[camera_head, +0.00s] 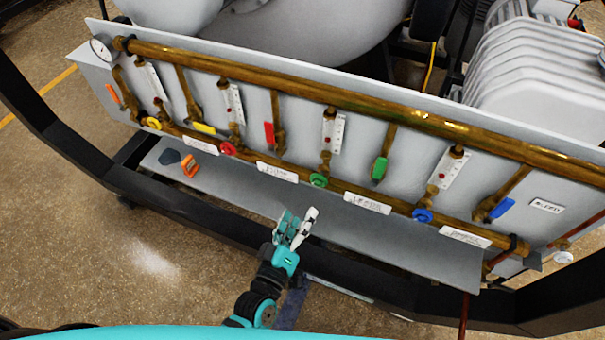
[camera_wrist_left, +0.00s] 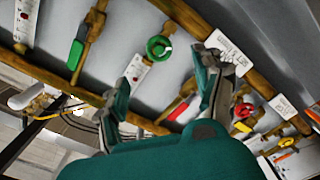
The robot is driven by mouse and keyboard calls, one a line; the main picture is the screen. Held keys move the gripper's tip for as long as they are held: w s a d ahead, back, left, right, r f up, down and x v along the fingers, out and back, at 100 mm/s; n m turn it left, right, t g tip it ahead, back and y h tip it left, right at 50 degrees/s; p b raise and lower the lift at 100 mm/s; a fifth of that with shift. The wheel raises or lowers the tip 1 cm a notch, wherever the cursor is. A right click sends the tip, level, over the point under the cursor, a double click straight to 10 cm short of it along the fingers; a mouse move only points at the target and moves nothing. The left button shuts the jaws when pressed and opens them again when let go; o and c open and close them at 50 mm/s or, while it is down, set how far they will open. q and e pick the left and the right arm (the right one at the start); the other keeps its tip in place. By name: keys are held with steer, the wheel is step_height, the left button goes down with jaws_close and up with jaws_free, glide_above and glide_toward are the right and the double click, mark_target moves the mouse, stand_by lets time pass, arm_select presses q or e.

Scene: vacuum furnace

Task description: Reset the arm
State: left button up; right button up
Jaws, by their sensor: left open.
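My left gripper (camera_head: 297,227) is open and empty in the head view, at the lower middle, over the grey shelf in front of the valve panel. Its teal and grey fingers (camera_wrist_left: 165,90) also show in the left wrist view, spread apart. In that view the panel with a green round knob (camera_wrist_left: 158,47) and a green lever handle (camera_wrist_left: 75,54) lies beyond them. I see no object between the fingers. My right gripper is not in view.
The grey panel (camera_head: 245,70) carries brass pipes, flow gauges, and red, green (camera_head: 319,180), blue and yellow handles. An orange-handled tool (camera_head: 189,166) lies on the shelf at the left. A black frame surrounds the panel. Open speckled floor (camera_head: 90,240) lies at the lower left.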

arm_select(q)
steer(key=s+a+f+m+g+y, duration=0.1)
steer(key=s+a+f+m+g, duration=0.2)
steer(key=f, duration=0.7)
steer(key=s+a+f+m+g+y, duration=0.1)
steer(key=s+a+f+g, duration=0.3)
steer(key=f, duration=0.6)
steer(key=s+a+f+m+g+y, duration=0.1)
steer(key=s+f+m+g, duration=0.1)
steer(key=s+f, duration=0.5)
steer(key=s+a+f+m+g+y, duration=0.1)
steer(key=s+a+f+g, duration=0.1)
steer(key=s+a+f, duration=0.2)
steer(key=s+a+f+m+g, duration=0.1)
steer(key=s+a+f+g, duration=0.1)
steer(key=s+f, duration=0.4)
steer(key=s+a+f+m+g+y, duration=0.1)
steer(key=s+a+f+g, duration=0.2)
steer(key=s, duration=0.7)
step_height(320, 180, down, 2)
steer(key=a, duration=0.2)
steer(key=shift+a+y, duration=0.3)
steer(key=shift+a, duration=0.05)
steer(key=shift+f, duration=0.1)
